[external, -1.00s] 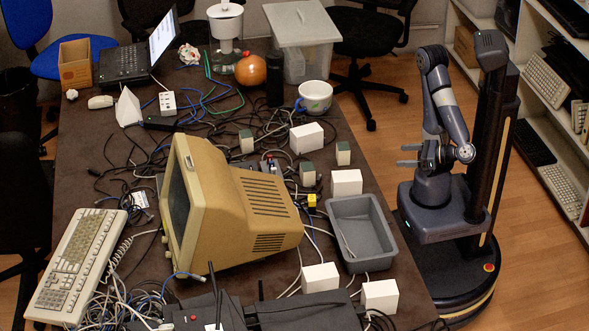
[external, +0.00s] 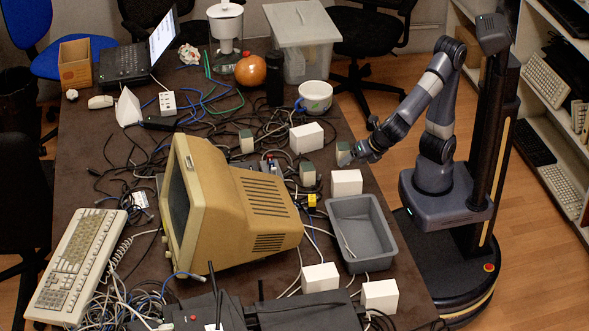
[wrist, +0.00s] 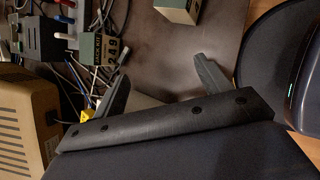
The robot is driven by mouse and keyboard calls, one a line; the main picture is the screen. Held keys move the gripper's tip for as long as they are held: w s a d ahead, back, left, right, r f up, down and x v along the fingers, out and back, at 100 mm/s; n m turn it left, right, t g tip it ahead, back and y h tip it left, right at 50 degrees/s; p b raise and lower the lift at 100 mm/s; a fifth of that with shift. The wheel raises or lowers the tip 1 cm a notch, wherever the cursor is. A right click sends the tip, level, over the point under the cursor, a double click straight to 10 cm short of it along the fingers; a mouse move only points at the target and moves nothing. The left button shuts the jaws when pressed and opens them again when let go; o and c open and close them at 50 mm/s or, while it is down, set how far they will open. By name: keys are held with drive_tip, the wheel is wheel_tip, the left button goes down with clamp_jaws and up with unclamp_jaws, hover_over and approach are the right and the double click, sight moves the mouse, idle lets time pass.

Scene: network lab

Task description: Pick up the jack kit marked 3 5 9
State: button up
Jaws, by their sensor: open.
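Several small jack kits with green-grey fronts stand on the table. One (external: 307,174) stands right of the monitor; in the wrist view this kit (wrist: 103,49) bears a label that seems to read 2 4 9. Another kit (external: 343,154) is near the table's right edge, and what is probably the same kit (wrist: 179,9) is cut by the top of the wrist view. A third kit (external: 246,141) stands farther left. I cannot read 3 5 9 on any. My gripper (external: 361,153) appears beside the right-hand kit, above the table. In the wrist view its fingers (wrist: 163,86) are apart, holding nothing.
White boxes (external: 346,183) (external: 306,138) stand close to the kits. A grey tray (external: 362,233) is in front, at the table's right edge. The beige monitor (external: 235,205) and tangled cables crowd the left.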

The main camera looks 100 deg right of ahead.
drive_tip(key=w+d+r+n+t+y+p, duration=0.1)
drive_tip(key=w+d, duration=0.2)
drive_tip(key=w, duration=0.2)
drive_tip(key=w+d+r+n+t+p, duration=0.1)
drive_tip(key=w+d, duration=0.2)
drive_tip(key=w, duration=0.2)
drive_tip(key=n+t+y+p, duration=0.35)
drive_tip(key=n+t, duration=0.25)
drive_tip(key=n, duration=0.6)
approach(247, 134)
drive_tip(key=shift+n+y, duration=0.3)
drive_tip(key=shift+y, duration=0.05)
drive_tip(key=w, duration=0.1)
drive_tip(key=w+f, duration=0.1)
drive_tip(key=w, duration=0.1)
drive_tip(key=w+d+b, duration=0.1)
drive_tip(key=shift+w+f, duration=0.15)
drive_tip(key=shift+w, duration=0.25)
drive_tip(key=shift+f+x, duration=0.15)
drive_tip(key=shift+x, duration=1.25)
drive_tip(key=shift+f+x, duration=0.15)
drive_tip(key=shift+x, duration=1.2)
drive_tip(key=shift+s+a, duration=0.15)
drive_tip(key=shift+c, duration=0.2)
drive_tip(key=c, duration=1.1)
